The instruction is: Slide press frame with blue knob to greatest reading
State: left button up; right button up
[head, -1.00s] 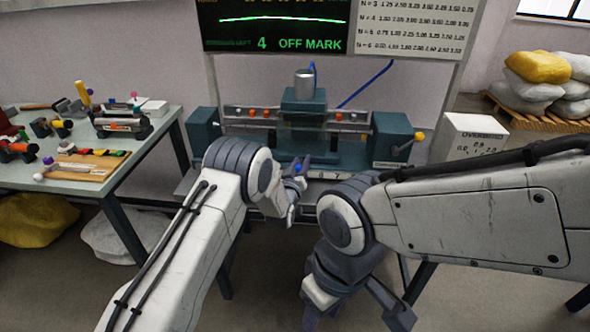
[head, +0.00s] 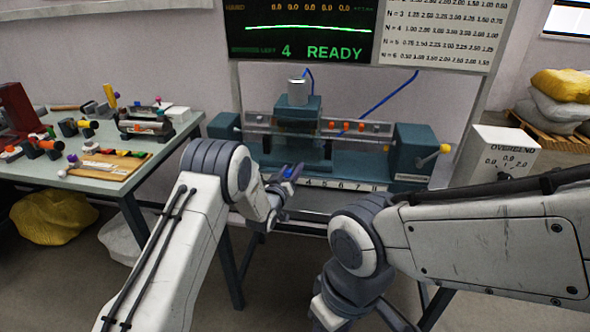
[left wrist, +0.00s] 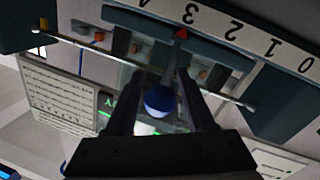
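The press frame (head: 298,112) is a teal block with a silver cylinder on top, left of the middle of its bench rig. Its blue knob (head: 289,173) points toward me above a numbered scale (head: 340,186). My left gripper (head: 284,180) is at the knob. In the left wrist view the knob (left wrist: 159,101) sits between the two fingers (left wrist: 157,90), with gaps visible on both sides, so they look open around it. A red pointer (left wrist: 181,33) there lies near the 3 and 4. My right gripper (head: 362,322) hangs low, its fingertips cut off by the bottom edge.
The screen (head: 305,30) reads "4 READY" in green, beside a number chart (head: 448,30). A side table (head: 90,178) with tools stands left, a white box (head: 497,150) right.

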pick_arm(q)
jog(key=shift+r, duration=0.1)
jog(key=shift+s+a, duration=0.15)
jog(key=b+v, duration=0.1)
jog(key=v, duration=0.9)
jog(key=shift+r, duration=0.1)
